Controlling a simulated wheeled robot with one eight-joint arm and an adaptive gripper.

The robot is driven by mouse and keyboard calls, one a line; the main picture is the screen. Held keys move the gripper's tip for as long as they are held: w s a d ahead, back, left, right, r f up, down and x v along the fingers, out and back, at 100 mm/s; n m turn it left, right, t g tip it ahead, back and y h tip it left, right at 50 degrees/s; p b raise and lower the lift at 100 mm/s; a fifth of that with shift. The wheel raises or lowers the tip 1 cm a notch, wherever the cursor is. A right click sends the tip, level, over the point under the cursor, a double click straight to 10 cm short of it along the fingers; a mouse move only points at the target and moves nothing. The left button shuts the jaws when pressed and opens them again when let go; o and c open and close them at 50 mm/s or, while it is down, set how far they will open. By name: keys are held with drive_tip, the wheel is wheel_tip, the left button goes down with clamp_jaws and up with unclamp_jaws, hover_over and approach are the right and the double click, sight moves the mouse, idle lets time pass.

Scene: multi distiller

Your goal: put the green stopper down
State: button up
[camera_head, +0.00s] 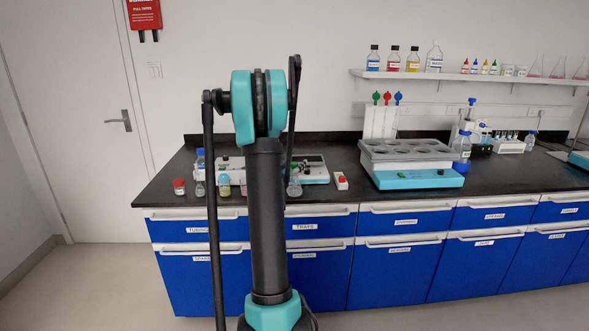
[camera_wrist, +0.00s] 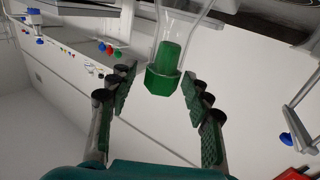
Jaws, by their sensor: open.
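The green stopper (camera_wrist: 164,70) sits in the neck of a clear glass vessel (camera_wrist: 188,20) in the wrist view. Its wide faceted head faces my gripper, and its narrower part is inside the glass. My gripper (camera_wrist: 157,88) is open, with one finger on each side of the stopper head. Gaps show between both fingers and the stopper. In the head view my arm stands in front of the left part of the bench. My fingers and the green stopper cannot be made out there.
The dark bench top (camera_head: 345,200) holds a grey and teal block with round wells (camera_head: 412,160) on the right. Small bottles, including a red-capped one (camera_head: 179,187), stand near the front left edge. A small white, red-topped item (camera_head: 341,181) lies right of my arm.

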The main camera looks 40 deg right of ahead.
drive_tip(key=c, duration=0.9)
